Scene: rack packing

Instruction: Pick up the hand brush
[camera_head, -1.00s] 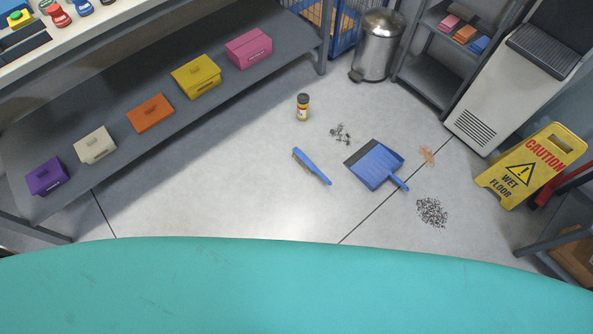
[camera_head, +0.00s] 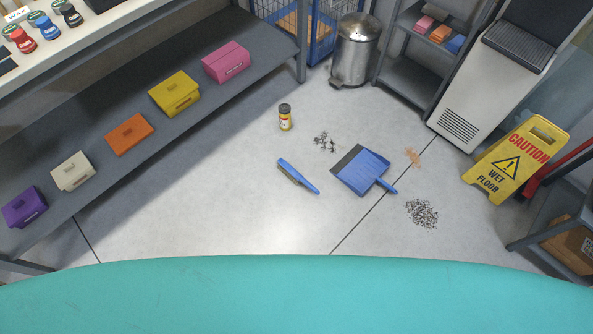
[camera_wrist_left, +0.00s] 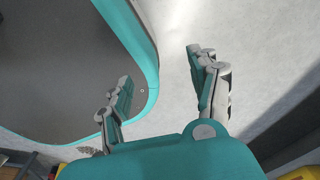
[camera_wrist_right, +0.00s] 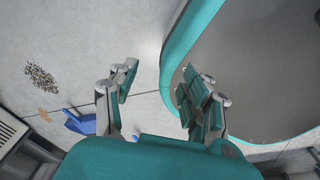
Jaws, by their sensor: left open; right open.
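The hand brush (camera_head: 298,176) has a blue handle and dark bristles. It lies on the grey floor in the head view, left of the blue dustpan (camera_head: 362,170). The dustpan also shows partly in the right wrist view (camera_wrist_right: 80,122). My left gripper (camera_wrist_left: 160,75) is open and empty, above the floor beside my teal base. My right gripper (camera_wrist_right: 157,85) is open and empty, also beside my base. Neither gripper shows in the head view, and neither is at the brush.
A jar (camera_head: 285,117) and debris piles (camera_head: 422,213) lie near the brush. A yellow wet-floor sign (camera_head: 515,160) stands at right, a metal bin (camera_head: 355,50) at the back. A shelf with coloured boxes (camera_head: 174,92) runs along the left.

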